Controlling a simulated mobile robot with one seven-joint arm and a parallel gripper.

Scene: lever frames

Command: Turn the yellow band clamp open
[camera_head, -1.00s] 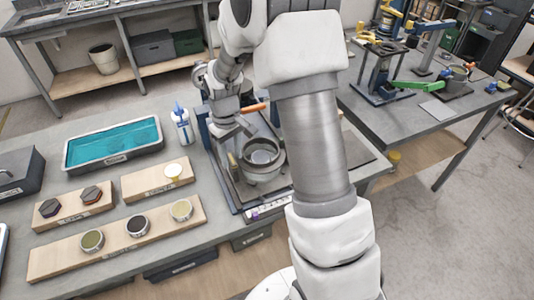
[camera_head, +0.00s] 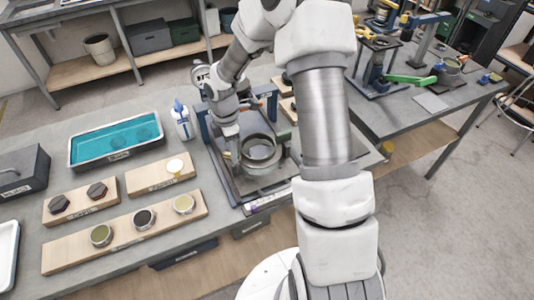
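I cannot pick out the yellow band clamp for sure. A round grey metal pot with a ring-shaped rim (camera_head: 261,150) stands on a dark fixture plate (camera_head: 247,189) on the near bench. My gripper (camera_head: 233,158) points down at the left side of this pot, close against its rim. The gripper covers the spot there, and its fingers are too small and hidden to show whether they are open or shut. An orange handle (camera_head: 262,100) shows behind the pot, partly hidden by my arm.
A white and blue bottle (camera_head: 182,121) stands left of the fixture. A tray of teal liquid (camera_head: 115,140) and wooden boards with small round parts (camera_head: 125,232) lie further left. A second bench (camera_head: 410,115) holds a tool with a green lever (camera_head: 411,79).

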